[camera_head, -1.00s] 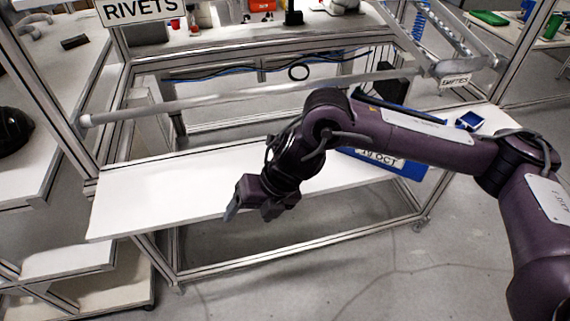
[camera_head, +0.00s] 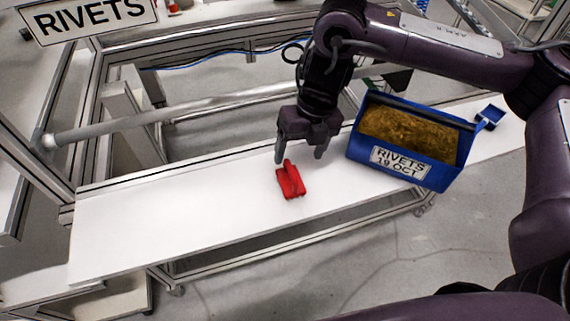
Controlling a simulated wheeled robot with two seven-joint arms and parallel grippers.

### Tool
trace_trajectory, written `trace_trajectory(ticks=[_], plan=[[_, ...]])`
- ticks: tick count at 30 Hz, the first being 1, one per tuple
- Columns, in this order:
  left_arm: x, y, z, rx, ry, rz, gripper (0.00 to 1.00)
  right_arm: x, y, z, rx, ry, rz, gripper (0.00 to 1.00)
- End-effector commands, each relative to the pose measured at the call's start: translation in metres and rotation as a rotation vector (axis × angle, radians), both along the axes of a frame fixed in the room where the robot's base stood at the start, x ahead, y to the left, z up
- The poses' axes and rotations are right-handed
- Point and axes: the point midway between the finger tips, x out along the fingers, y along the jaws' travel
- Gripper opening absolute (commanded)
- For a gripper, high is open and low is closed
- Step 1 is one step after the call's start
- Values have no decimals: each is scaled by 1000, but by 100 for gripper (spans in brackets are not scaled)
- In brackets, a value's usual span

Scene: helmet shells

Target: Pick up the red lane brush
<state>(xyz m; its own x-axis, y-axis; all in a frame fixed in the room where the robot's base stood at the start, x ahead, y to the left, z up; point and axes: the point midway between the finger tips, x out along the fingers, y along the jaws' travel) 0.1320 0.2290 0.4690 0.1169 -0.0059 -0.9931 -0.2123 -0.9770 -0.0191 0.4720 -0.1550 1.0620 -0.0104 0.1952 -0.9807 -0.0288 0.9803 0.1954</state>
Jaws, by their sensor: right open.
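The red lane brush (camera_head: 290,181) lies on the white shelf (camera_head: 150,222) of the metal-framed bench, left of the blue bin. My right gripper (camera_head: 299,159) points down just above and behind the brush. Its two fingers are apart, with the brush's upper end close below the left finger. I cannot tell whether they touch. Nothing is held between the fingers. My left gripper is not in view.
A blue bin (camera_head: 421,170) labelled RIVETS 19 OCT, filled with brownish pieces, stands close to the right of my gripper. A small blue tray (camera_head: 490,117) sits farther right. A grey rail (camera_head: 150,117) runs behind the shelf. The shelf's left part is clear.

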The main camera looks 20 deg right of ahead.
Motion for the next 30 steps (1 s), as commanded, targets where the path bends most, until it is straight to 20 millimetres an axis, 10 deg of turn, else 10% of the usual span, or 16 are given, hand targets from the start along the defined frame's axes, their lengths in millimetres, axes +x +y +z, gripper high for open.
trace_trajectory(ticks=[12, 30], plan=[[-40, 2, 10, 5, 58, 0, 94, -3, 10, -37, -2, 6, 1, 72], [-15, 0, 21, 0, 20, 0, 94, -3, 17, -73, 0, 1, 0, 60]])
